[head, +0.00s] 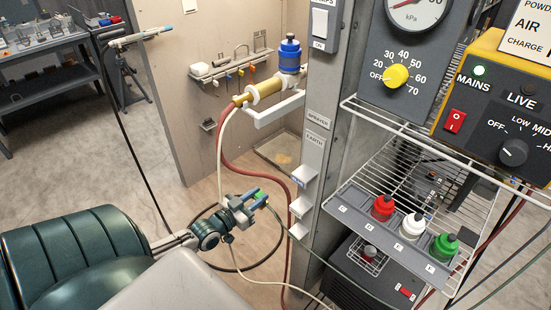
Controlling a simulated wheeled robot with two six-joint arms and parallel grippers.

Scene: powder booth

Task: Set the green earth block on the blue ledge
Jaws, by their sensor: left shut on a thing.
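My left gripper (262,198) is shut on the green earth block (260,194). The block shows as a small green patch between the blue-grey fingers, which hide most of it. The gripper is in the air, left of a grey post (316,150) with small pale ledges one above another. The upper ledge (304,176) has a small bluish mark on its front, and I take it as the blue ledge, though the colour is hard to make out. The block is apart from it. My right gripper is not in view.
A red hose (239,165) hangs from the brass sprayer (265,93) and passes between gripper and post. A dark cable (215,265) loops below the gripper. A rack shelf (375,227) with red, white and green-topped bottles stands right of the post.

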